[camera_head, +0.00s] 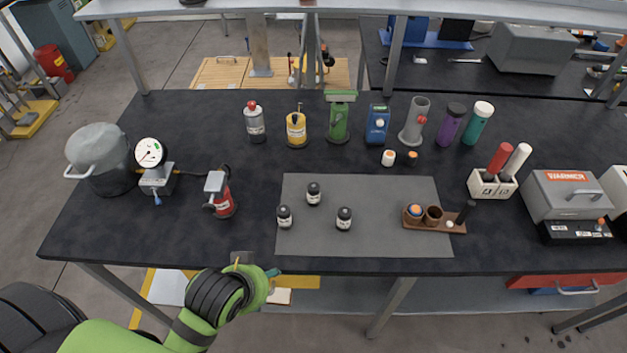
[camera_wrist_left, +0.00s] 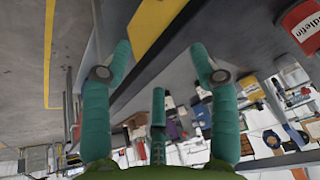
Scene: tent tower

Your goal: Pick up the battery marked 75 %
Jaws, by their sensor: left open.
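Three small dark cylinders with pale labels, likely the batteries, stand upright on the grey mat (camera_head: 390,215): a left one (camera_head: 285,217), a back one (camera_head: 313,194) and a right one (camera_head: 344,218). Their markings are too small to read, so I cannot tell which says 75 %. My left gripper (camera_head: 258,268) is at the table's front edge, in front of and apart from the cylinders. In the left wrist view its teal fingers (camera_wrist_left: 160,68) are spread with nothing between them. My right gripper is out of view.
A brown holder (camera_head: 434,222) with round cups sits at the mat's right end. Bottles and devices, including a green one (camera_head: 339,120), line the back. A red device (camera_head: 220,195) and a pot (camera_head: 100,158) stand left. The mat's front middle is clear.

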